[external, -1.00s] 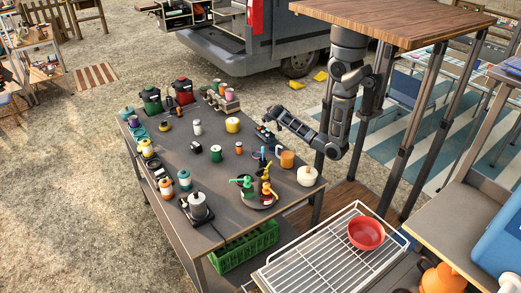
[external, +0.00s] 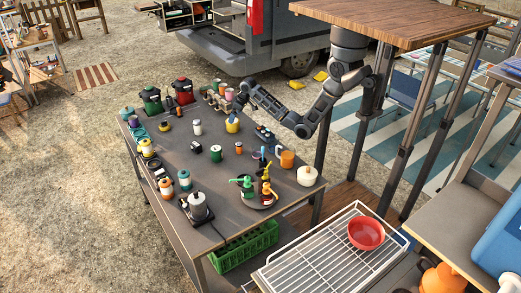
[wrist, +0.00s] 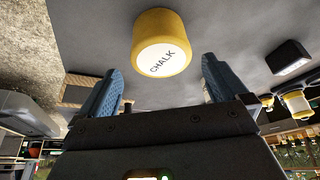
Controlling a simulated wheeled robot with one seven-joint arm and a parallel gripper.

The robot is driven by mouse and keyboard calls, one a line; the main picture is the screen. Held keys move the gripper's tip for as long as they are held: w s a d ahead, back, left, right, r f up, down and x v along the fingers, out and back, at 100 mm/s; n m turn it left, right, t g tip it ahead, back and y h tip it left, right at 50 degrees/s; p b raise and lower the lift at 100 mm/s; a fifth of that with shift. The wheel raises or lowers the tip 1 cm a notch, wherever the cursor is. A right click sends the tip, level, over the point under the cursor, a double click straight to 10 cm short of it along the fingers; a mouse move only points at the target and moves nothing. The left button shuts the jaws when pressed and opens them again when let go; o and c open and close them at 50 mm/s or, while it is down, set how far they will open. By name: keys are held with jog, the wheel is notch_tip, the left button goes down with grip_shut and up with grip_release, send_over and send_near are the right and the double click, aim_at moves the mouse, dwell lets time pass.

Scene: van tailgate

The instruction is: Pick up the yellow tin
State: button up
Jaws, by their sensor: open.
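The yellow tin (external: 232,126) stands on the grey table in the external view, toward its far right side. In the wrist view the yellow tin (wrist: 162,42) shows a white face with the word CHALK, just beyond and between my fingertips. My gripper (wrist: 160,88) is open and empty, with its two blue fingers spread apart. In the external view my gripper (external: 236,108) is right by the tin, at its far side, partly overlapping it. I cannot tell whether a finger touches the tin.
The table (external: 220,172) holds a white bottle (external: 197,127), a green tin (external: 215,153) and a tray of bottles (external: 262,200) near its front. A red canister (external: 183,91) and a green canister (external: 151,100) stand at the far end. Bare table lies around the yellow tin's near side.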

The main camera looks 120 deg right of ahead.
jog(key=p+x, duration=0.1)
jog(key=x, duration=0.6)
jog(key=shift+w+f, duration=0.1)
jog(key=shift+f, duration=0.2)
jog(key=c, duration=0.9)
